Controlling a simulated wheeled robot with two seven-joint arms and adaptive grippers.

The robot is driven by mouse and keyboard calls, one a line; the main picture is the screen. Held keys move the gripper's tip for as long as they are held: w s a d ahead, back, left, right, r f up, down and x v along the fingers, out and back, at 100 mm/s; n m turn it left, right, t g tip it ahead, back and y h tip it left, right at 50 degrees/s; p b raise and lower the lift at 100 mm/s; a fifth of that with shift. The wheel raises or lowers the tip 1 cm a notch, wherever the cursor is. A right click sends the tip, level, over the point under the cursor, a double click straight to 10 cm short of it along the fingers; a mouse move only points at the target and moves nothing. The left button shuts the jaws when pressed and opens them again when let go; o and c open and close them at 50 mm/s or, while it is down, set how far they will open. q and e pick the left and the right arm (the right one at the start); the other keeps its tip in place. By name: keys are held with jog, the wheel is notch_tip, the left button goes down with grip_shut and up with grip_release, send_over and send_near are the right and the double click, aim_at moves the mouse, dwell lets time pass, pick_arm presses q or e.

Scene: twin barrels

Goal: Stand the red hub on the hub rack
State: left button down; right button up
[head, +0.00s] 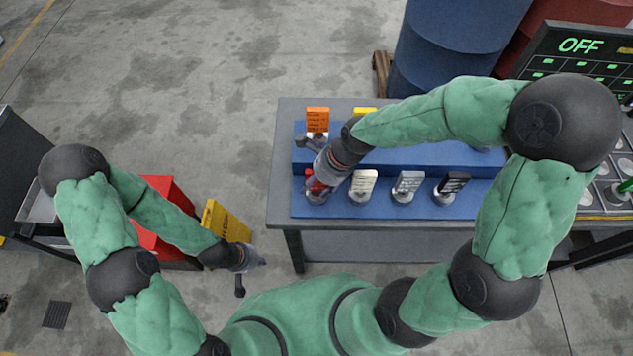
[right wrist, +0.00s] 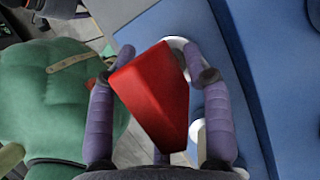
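The red hub (right wrist: 155,95) is a red block on a pale round base (right wrist: 177,44). It is at the left end of the front step of the blue hub rack (head: 430,213), where it is partly hidden in the head view. My right gripper (head: 317,187) reaches down over it. In the right wrist view its fingers are spread on both sides of the block, with a gap showing on the right side. Contact on the left side is unclear. My left gripper (head: 257,264) hangs low, away from the rack, its fingers too small to judge.
White (head: 363,185), grey (head: 407,185) and black (head: 451,187) hubs stand to the right on the front step. An orange hub (head: 317,120) stands behind. Blue barrel (head: 450,50) and OFF panel (head: 580,50) are at the back. A yellow sign (head: 227,222) stands left of the table.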

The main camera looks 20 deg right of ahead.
jog(key=shift+r, duration=0.1)
jog(key=p+v, duration=0.4)
jog(key=v, duration=0.8)
